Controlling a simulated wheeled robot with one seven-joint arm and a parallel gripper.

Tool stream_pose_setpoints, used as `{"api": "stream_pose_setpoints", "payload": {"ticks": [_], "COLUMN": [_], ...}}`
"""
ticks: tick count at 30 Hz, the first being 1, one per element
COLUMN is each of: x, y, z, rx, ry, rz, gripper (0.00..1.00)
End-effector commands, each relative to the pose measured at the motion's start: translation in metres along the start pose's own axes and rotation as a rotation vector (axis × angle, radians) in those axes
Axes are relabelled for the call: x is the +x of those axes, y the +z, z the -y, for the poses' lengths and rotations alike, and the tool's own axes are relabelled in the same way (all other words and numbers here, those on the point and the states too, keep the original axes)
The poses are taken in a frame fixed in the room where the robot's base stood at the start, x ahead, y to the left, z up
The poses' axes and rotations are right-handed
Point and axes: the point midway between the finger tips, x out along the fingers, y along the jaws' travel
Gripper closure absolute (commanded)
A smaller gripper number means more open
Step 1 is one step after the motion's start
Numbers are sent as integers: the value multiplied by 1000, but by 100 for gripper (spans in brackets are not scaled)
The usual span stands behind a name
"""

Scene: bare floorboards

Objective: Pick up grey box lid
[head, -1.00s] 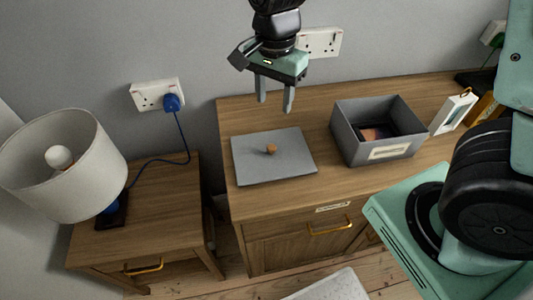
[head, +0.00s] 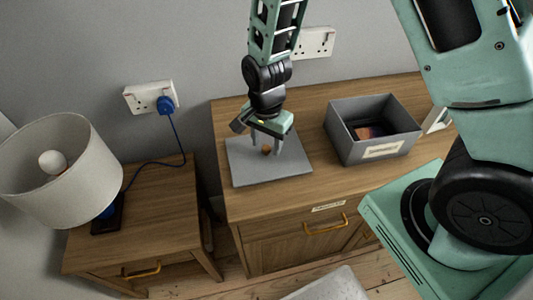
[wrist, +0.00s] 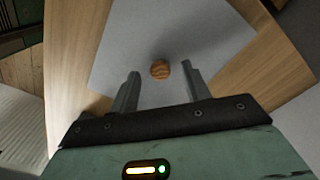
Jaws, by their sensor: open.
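The grey box lid (head: 246,171) lies flat on the wooden cabinet top, with a small round wooden knob (head: 266,150) at its middle. In the wrist view the lid (wrist: 125,45) fills much of the upper middle, and the knob (wrist: 160,69) shows just beyond and between the fingertips. My gripper (head: 266,151) is open and empty, pointing down over the lid, with its fingers on either side of the knob. In the wrist view my gripper (wrist: 161,74) has clear gaps between each finger and the knob. I cannot tell whether the fingertips touch the lid.
An open grey box (head: 343,143) with a label and something inside stands on the cabinet top (head: 320,180) right of the lid. A bedside table (head: 160,215) with a lamp (head: 65,175) stands at left. A blue plug (head: 166,104) and cable run from the wall.

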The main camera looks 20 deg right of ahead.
Motion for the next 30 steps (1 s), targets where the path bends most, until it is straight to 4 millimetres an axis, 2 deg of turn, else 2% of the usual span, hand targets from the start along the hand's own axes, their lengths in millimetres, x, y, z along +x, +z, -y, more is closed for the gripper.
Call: {"api": "stream_pose_setpoints", "payload": {"ticks": [3,10,11,15,16,25,30], "x": [9,10,10,10,10,8,-12], "y": [0,0,0,0,0,0,0], "z": [0,0,0,0,0,0,1], "rx": [1,1,1,1,1,0,-2], "ry": [0,-2,-1,-1,-1,-2,-5], "rz": [0,-1,0,0,0,-1,-1], "gripper": [53,53,58,97,100,100,100]}}
